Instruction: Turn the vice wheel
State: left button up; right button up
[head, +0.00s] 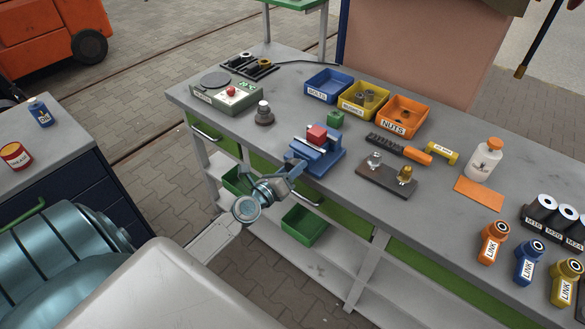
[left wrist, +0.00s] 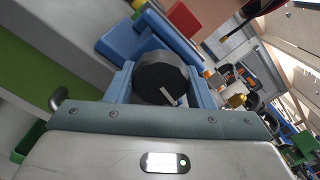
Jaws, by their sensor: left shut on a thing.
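A blue vice (head: 322,158) with a red block (head: 317,134) in its jaws is mounted at the front edge of the grey workbench. The dark, many-sided vice wheel (left wrist: 160,80) shows in the left wrist view, with a short light mark on its face. My left gripper (head: 291,168) is at the front of the vice, and its blue fingers sit on both sides of the wheel, shut on it. My right gripper is in neither view.
Blue, yellow and orange bins (head: 397,115) stand behind the vice. A dark board (head: 386,180) with fittings lies to its right. A small green block (head: 335,119) sits behind it.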

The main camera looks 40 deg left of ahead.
pick_arm(q)
jog(key=shift+r+n, duration=0.1)
jog(key=shift+n, duration=0.5)
jog(key=o, duration=1)
jog(key=shift+c, duration=0.2)
jog(key=shift+s, duration=0.1)
jog(key=shift+s, duration=0.1)
jog(key=shift+s+a+b, duration=0.15)
jog(key=shift+s+b, duration=0.55)
jog(key=shift+s, duration=1.05)
jog(key=shift+s+a+b, duration=0.15)
jog(key=shift+s+b, duration=0.55)
jog(key=shift+s, duration=1.1)
jog(key=shift+s+a+b, duration=0.15)
jog(key=shift+s+b, duration=0.55)
jog(key=shift+s, duration=1.05)
